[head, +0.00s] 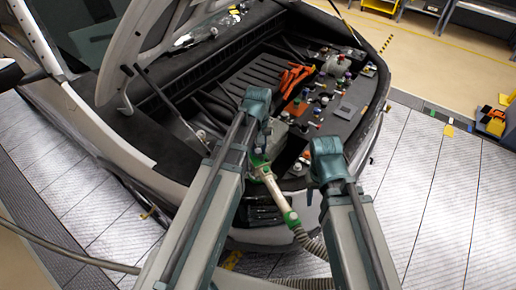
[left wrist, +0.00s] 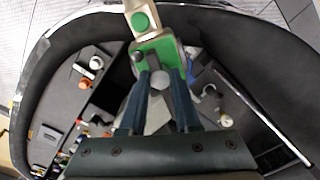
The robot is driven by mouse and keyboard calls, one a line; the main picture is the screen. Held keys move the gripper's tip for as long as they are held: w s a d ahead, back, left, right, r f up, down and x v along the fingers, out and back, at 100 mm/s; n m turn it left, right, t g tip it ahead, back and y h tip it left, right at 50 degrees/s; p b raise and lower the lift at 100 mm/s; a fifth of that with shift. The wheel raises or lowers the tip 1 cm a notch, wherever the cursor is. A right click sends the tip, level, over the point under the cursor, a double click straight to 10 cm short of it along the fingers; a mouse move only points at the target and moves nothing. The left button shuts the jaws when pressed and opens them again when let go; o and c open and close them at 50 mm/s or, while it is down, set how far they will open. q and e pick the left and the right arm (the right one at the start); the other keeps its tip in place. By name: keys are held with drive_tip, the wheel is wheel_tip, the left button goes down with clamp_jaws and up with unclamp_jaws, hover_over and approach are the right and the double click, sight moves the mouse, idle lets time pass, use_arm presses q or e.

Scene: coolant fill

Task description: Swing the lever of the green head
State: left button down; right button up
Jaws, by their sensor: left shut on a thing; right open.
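The green head (head: 260,161) sits over the engine bay near the car's front edge, on the end of a pale pipe (head: 274,188). In the left wrist view the green head (left wrist: 158,48) is just beyond my fingers. My left gripper (left wrist: 163,82) is shut on a grey round-ended piece of it, which looks like the lever (left wrist: 160,79); the fingers hide part of it. In the head view my left gripper (head: 260,135) is mostly behind my wrist. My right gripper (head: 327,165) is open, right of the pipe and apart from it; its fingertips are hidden.
A ribbed hose (head: 312,243) runs down from the pipe's green collar (head: 291,217). The open bay holds orange cables (head: 294,77) and several small caps and parts. The raised hood (head: 140,40) is at the upper left. The tiled floor (head: 440,190) on the right is clear.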

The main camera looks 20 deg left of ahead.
use_arm(q)
drive_tip(key=shift+n, duration=0.4)
drive_tip(key=n, duration=0.7)
drive_tip(key=shift+n, duration=0.3)
drive_tip(key=n, duration=0.3)
drive_tip(key=shift+n, duration=0.3)
drive_tip(key=shift+w+n, duration=0.1)
drive_tip(key=shift+n, duration=1.8)
drive_tip(key=c, duration=0.6)
unclamp_jaws()
